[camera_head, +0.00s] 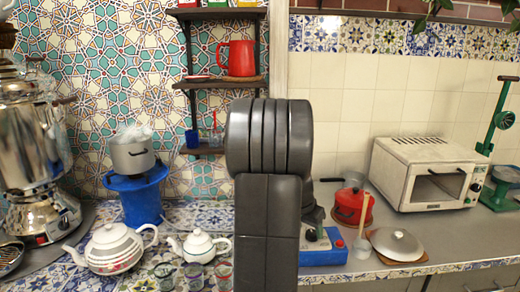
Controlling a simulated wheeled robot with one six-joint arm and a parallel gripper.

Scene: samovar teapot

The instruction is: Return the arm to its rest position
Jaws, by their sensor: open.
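My dark grey arm (268,150) stands upright and folded in the middle of the view, in front of the counter. Its rounded upper joint is at shelf height, and the arm holds nothing that I can see. My gripper cannot be made out; a dark part beside the arm on the right is mostly hidden, and I cannot tell what it is. A silver samovar (30,140) stands at the far left. A large white teapot (112,247) and a small white teapot (198,246) stand on the tiled counter, apart from the arm.
Several small glasses (194,276) stand at the front edge. A grey pot (132,157) sits on a blue stand (140,203). A shelf (215,84) holds a red mug (237,59). Right are a blue-based appliance (325,257), red pot (352,207), lid (397,244) and white oven (413,162).

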